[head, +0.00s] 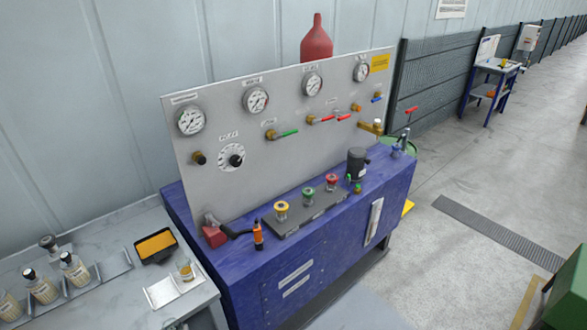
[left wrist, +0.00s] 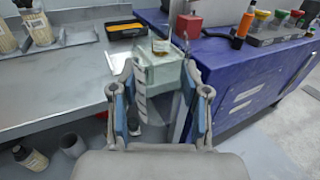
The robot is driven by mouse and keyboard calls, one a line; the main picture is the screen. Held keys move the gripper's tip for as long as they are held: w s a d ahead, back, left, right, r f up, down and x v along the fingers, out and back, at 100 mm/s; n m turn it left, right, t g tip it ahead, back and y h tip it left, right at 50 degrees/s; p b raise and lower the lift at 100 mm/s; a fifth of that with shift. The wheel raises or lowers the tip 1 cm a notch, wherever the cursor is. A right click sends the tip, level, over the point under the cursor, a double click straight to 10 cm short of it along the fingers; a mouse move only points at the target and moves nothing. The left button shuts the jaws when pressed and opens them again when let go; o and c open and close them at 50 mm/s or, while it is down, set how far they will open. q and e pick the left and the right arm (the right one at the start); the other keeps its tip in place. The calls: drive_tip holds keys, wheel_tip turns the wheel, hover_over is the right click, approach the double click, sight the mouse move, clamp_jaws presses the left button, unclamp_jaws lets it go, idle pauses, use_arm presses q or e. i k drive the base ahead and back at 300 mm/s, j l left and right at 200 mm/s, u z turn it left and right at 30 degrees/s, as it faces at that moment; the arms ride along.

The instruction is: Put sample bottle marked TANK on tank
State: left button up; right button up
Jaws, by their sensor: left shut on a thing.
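Several sample bottles with black caps and cream labels, one of them here (head: 75,268), stand in a row on the bench at the left; I cannot read their marks. Two show in the left wrist view (left wrist: 38,28). A small glass with amber liquid (head: 186,270) stands on a pale plate at the bench's right end. Nothing in view is clearly marked as the tank. My right gripper is not in view.
A blue cabinet (head: 290,262) with a grey gauge panel (head: 285,105) stands right of the grey bench (head: 110,235). A black tray with an orange pad (head: 156,246) lies on the bench. Another bottle (left wrist: 30,158) and a grey cup (left wrist: 72,145) are low beneath it.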

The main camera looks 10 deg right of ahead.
sight(372, 165)
drive_tip(key=i+l+z, duration=0.1)
drive_tip(key=z, duration=1.8)
drive_tip(key=i+j, duration=0.15)
drive_tip(key=i, duration=0.3)
drive_tip(key=i+j+z, duration=0.15)
drive_tip(key=i, duration=0.25)
drive_tip(key=i+j, duration=0.2)
drive_tip(key=i, duration=0.25)
drive_tip(key=i+j+z, duration=0.1)
drive_tip(key=i, duration=0.3)
drive_tip(key=i+j, duration=0.1)
drive_tip(key=i, duration=1.75)
drive_tip(key=i+u, duration=0.15)
drive_tip(key=u, duration=0.35)
drive_tip(key=i+l+u, duration=0.1)
drive_tip(key=u, duration=0.4)
drive_tip(key=i+l+u, duration=0.2)
drive_tip(key=u, duration=0.75)
